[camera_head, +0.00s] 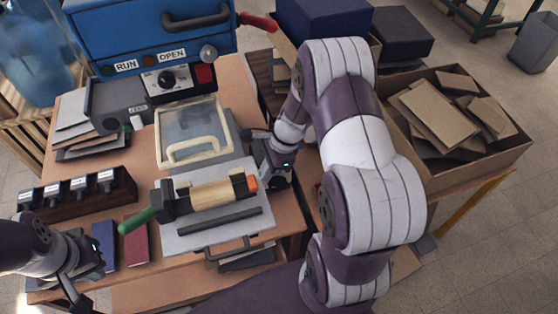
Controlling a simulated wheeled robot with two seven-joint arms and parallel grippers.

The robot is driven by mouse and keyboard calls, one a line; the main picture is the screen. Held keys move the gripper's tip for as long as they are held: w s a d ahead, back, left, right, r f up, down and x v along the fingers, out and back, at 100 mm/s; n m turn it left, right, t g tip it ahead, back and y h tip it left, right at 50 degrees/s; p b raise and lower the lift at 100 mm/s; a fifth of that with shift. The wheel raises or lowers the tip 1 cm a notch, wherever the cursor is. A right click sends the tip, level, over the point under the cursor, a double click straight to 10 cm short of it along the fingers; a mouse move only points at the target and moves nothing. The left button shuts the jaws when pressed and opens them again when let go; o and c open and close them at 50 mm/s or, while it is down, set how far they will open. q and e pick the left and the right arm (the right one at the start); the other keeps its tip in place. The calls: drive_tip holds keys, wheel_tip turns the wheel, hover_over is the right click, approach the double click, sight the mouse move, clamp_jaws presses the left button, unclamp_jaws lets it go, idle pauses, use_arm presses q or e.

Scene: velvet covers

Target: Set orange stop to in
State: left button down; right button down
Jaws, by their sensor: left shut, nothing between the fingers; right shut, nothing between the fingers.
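The orange stop (252,184) is a small orange block at the right end of a pale wooden roller (210,194). The roller lies across a grey metal plate (183,240) and has a green handle (137,220) at its left. My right gripper (268,182) is shut and empty, just right of the orange stop; I cannot tell whether they touch. The stop's right side is partly hard to see beside the gripper. My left gripper (78,296) is shut and empty at the lower left, near the table's front edge, far from the stop.
A blue press (150,30) with a dial and a red lever (258,22) stands at the back. A cream-framed clear cover (194,130) lies behind the roller. A dark rack (75,198) and blue and red covers (135,240) are left. A box of boards (478,165) is right.

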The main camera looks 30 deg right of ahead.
sight(244, 188)
drive_tip(key=shift+a, duration=0.25)
drive_tip(key=shift+w, duration=0.1)
drive_tip(key=shift+w+a, duration=0.25)
drive_tip(key=shift+a, duration=0.75)
drive_tip(key=shift+w+a, duration=0.2)
drive_tip(key=shift+a, duration=0.75)
